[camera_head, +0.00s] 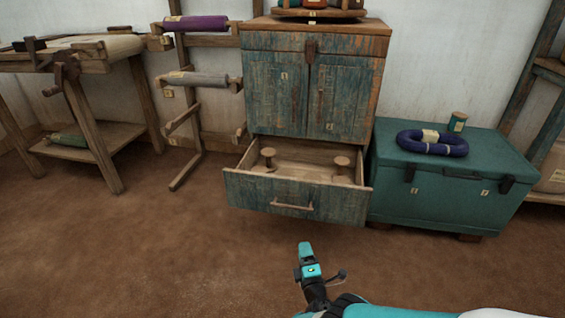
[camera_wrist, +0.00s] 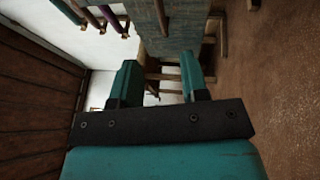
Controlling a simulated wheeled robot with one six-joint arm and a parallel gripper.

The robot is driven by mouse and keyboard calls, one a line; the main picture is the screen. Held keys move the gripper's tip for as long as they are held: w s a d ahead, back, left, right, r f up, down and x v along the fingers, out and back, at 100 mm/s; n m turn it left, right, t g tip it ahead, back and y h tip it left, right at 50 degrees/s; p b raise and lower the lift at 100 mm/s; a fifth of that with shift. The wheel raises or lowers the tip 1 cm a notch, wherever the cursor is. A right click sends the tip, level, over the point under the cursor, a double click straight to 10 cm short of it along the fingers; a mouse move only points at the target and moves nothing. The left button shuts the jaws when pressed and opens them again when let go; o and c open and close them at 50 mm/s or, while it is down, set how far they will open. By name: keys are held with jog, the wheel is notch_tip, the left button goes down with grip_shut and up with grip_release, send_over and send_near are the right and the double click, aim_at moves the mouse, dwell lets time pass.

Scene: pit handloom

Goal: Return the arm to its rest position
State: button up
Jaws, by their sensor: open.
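My gripper (camera_head: 306,257) shows at the bottom middle of the head view, with teal fingertips, in the air in front of the cabinet's open drawer and apart from it. My arm runs off to the lower right. In the wrist view, the two teal fingers of my gripper (camera_wrist: 158,80) stand apart with nothing held between them. The wrist picture is turned on its side.
A worn blue-painted cabinet (camera_head: 262,90) has its bottom drawer (camera_head: 250,193) pulled out, with two wooden spool-like pieces inside. A teal chest (camera_head: 435,190) bearing a blue coil (camera_head: 432,143) stands right. A wooden table (camera_head: 90,66) and rack (camera_head: 190,130) stand left. The brown floor in front is clear.

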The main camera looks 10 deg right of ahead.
jog(key=w+r+m+g+h, duration=0.45)
jog(key=w+r+m, duration=0.45)
jog(key=w+r, duration=0.35)
notch_tip(320, 180, up, 12)
jog(key=m+g, duration=0.5)
jog(key=s+r+g+y, duration=0.3)
jog(key=s+r, duration=0.6)
jog(key=r, duration=0.1)
jog(key=s+d+r+g+y, duration=0.1)
jog(key=s+r+g, duration=0.25)
jog(key=s, duration=0.85)
jog(key=s+d+r+n+g+y, duration=0.15)
jog(key=s+r, duration=0.35)
jog(key=s, duration=0.8)
jog(key=s+r+g+y, duration=0.1)
jog(key=s+r+g, duration=0.25)
jog(key=s, duration=0.85)
notch_tip(320, 180, up, 32)
jog(key=w+t+p, duration=0.1)
jog(key=p, duration=3)
jog(key=shift+f+p, duration=0.2)
jog(key=shift+p, duration=0.15)
